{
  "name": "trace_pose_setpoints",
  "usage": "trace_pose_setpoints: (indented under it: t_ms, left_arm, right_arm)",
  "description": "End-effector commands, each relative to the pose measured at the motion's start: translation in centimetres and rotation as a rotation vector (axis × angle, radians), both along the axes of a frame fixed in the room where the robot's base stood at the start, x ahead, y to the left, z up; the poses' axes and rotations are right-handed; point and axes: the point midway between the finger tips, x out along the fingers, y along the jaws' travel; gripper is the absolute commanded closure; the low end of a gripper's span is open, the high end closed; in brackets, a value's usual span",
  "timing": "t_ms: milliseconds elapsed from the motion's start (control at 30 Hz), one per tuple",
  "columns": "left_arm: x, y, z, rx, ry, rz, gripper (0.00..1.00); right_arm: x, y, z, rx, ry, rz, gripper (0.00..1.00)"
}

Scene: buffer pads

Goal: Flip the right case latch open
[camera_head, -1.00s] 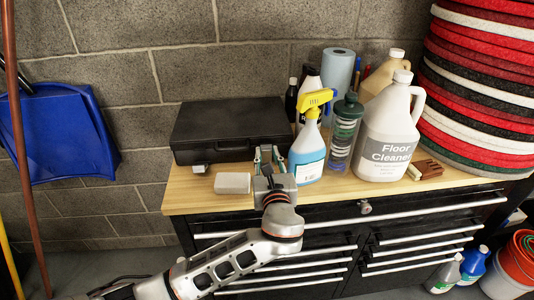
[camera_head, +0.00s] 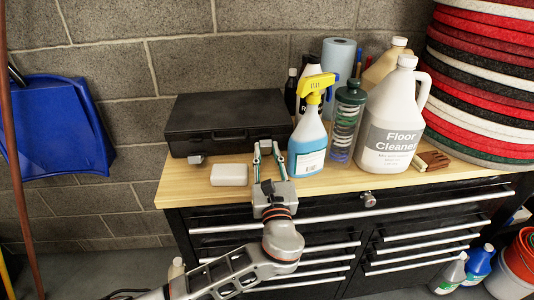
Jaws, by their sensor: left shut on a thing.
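The black case (camera_head: 222,114) lies closed on the wooden bench top, its front facing me. Its left latch (camera_head: 196,159) is a small grey piece low on the front. Its right latch (camera_head: 265,146) is a similar grey piece near the front right corner. My left gripper (camera_head: 269,162) reaches up from the bench's front edge, with one finger on each side of the right latch, shut on it. The fingers hide part of the latch, and its exact angle is hard to tell. My right gripper is out of view.
A pale block (camera_head: 229,175) sits just left of my left gripper. A blue spray bottle (camera_head: 308,143) stands close on its right, beside a green-capped bottle (camera_head: 346,122) and a floor cleaner jug (camera_head: 391,125). Stacked pads (camera_head: 485,80) fill the right.

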Motion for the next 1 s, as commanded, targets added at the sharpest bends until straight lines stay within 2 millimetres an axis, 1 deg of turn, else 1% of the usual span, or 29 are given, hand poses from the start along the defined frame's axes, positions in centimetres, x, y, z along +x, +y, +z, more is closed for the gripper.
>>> trace_pose_setpoints:
  t_ms: [33, 67, 267, 367, 467, 567, 667, 900, 1000]
  left_arm:
    - [0.0, 0.0, -0.1, 0.000, 0.003, -0.001, 0.74]
    - [0.0, 0.0, -0.1, 0.000, 0.003, -0.001, 0.69]
    - [0.0, 0.0, -0.1, 0.000, 0.002, 0.000, 0.69]
    - [0.0, 0.0, -0.1, 0.000, 0.001, 0.000, 0.69]
    - [-0.4, -0.1, -0.2, 0.000, 0.003, -0.001, 0.69]
    - [-1.5, -0.3, -0.5, -0.001, 0.003, -0.001, 0.69]
    - [-3.2, -0.7, -1.0, -0.003, 0.006, -0.002, 0.69]
    - [-7.9, -1.6, -2.1, -0.002, 0.006, -0.001, 0.69]
    - [-9.5, -1.9, -2.4, -0.002, 0.005, -0.001, 0.69]
  right_arm:
    - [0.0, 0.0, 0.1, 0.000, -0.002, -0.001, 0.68]
    - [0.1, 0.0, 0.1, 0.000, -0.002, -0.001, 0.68]
    - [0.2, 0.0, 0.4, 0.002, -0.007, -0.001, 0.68]
    - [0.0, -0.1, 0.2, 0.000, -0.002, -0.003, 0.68]
    - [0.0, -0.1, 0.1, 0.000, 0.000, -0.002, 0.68]
    - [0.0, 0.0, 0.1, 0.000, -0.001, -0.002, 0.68]
    - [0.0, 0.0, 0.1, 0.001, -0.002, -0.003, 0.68]
    - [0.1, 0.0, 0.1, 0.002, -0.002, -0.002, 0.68]
    - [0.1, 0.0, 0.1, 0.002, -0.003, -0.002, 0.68]
